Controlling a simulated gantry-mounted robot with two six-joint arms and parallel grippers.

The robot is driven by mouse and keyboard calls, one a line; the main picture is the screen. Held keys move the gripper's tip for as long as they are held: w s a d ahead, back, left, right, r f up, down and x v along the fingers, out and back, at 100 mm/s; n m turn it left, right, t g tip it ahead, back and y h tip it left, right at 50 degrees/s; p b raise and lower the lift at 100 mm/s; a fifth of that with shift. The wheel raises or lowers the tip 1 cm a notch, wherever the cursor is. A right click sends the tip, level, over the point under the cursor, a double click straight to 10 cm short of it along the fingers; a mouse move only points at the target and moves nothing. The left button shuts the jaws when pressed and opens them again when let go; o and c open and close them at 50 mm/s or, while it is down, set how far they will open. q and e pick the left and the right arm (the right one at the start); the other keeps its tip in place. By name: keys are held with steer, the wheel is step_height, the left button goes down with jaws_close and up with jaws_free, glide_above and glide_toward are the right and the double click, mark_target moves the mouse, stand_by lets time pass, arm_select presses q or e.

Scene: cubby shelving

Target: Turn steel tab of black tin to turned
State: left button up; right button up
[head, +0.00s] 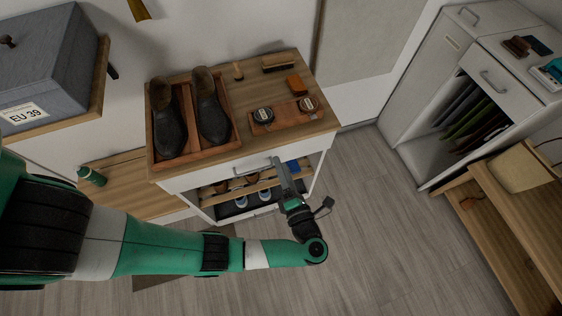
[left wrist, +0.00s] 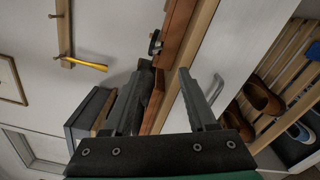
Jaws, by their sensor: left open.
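The black tin (head: 263,115) is a small round tin with a dark lid, lying on the reddish-brown mat (head: 284,114) on top of the cabinet. Its steel tab is too small to make out. A second round tin (head: 307,104) with a brownish lid lies to its right on the same mat. My left gripper (head: 276,165) is in front of the cabinet, by the drawer front and apart from the black tin. The left wrist view shows its two fingers (left wrist: 159,75) spread with nothing held between them. I cannot make out the black tin for certain there. My right gripper is out of view.
A wooden tray (head: 190,151) with two dark shoes fills the cabinet top's left. A brush (head: 278,62) and an orange-brown block (head: 296,85) lie behind the tins. The drawer handle (left wrist: 216,88) sticks out near my left fingers. Open floor (head: 365,220) lies right.

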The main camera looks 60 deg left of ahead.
arm_select(q)
steer(key=shift+c, duration=0.7)
steer(key=w+r+t, duration=0.1)
steer(key=w+t, duration=0.1)
steer(key=w+r, duration=0.1)
steer(key=shift+d+r+t, duration=0.25)
steer(key=shift+r+t, duration=0.05)
steer(key=shift+t, duration=0.1)
steer(key=shift+c, duration=0.7)
steer(key=m+t+b, duration=0.3)
steer(key=t+b, duration=0.2)
steer(key=b, duration=0.4)
glide_toward(267, 127)
steer(key=x, duration=0.2)
steer(key=b+x, duration=0.1)
steer(key=x, duration=0.4)
steer(key=shift+w+a+f+b, duration=0.2)
steer(key=shift+w+f+b, duration=0.05)
steer(key=shift+f+b, duration=0.1)
steer(key=shift+c, duration=0.3)
steer(key=shift+r, duration=0.1)
jaws_close()
